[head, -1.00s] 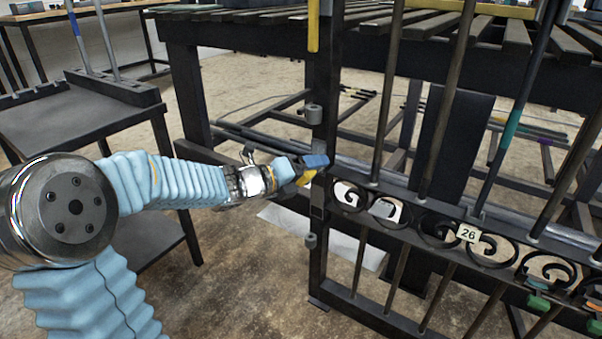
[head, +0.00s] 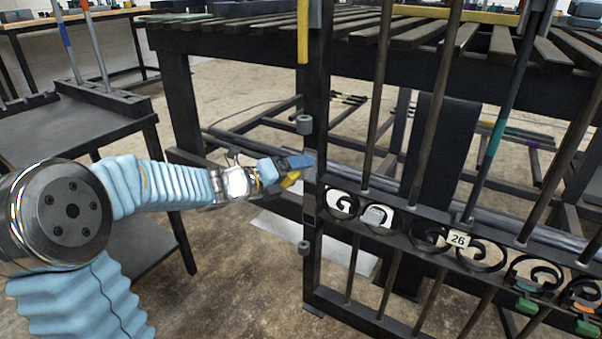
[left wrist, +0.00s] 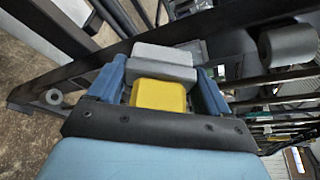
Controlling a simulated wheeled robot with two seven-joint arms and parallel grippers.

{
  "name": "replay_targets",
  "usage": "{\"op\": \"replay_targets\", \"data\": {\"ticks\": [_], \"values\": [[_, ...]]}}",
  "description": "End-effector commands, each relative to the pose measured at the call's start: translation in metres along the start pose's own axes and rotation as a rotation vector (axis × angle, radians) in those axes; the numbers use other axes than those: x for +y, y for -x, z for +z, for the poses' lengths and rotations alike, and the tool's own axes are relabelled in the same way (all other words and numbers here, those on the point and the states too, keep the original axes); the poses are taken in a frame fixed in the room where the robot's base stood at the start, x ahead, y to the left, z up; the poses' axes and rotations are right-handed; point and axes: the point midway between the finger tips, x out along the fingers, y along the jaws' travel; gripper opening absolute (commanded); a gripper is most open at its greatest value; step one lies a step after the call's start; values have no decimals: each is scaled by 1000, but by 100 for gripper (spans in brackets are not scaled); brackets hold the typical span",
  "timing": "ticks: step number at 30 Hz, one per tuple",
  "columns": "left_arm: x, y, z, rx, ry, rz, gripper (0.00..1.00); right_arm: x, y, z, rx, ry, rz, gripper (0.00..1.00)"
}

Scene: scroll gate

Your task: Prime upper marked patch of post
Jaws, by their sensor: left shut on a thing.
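The dark upright post (head: 316,80) of the gate stands near the middle of the head view. My left gripper (head: 290,170) is at its left side, between the two hinge barrels, and is shut on a yellow-backed grey pad (left wrist: 158,95). In the left wrist view the blue fingers clasp the pad's sides, and its grey face lies towards the dark post, touching or very near it. A paler grey area shows on the post beside the fingertips; the pad and fingers hide part of it. My right gripper is not in view.
The upper hinge barrel (head: 304,125) is close above my gripper; the lower one (head: 304,247) is below. The gate's scrollwork with a 26 tag (head: 458,239) extends right. A slatted bench (head: 240,32) stands behind, a dark cart (head: 75,140) at left.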

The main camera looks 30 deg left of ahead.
Motion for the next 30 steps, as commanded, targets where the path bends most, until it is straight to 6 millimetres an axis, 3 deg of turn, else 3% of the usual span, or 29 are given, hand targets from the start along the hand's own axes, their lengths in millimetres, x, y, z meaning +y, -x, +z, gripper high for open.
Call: {"op": "replay_targets", "data": {"ticks": [10, 21, 30], "values": [[-9, 5, 10, -4, 2, 1, 54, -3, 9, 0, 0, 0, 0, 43], [-24, -7, -16, -1, 1, -1, 54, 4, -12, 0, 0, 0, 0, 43], [-32, -9, -22, 0, 0, -2, 54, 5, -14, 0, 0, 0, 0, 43]]}}
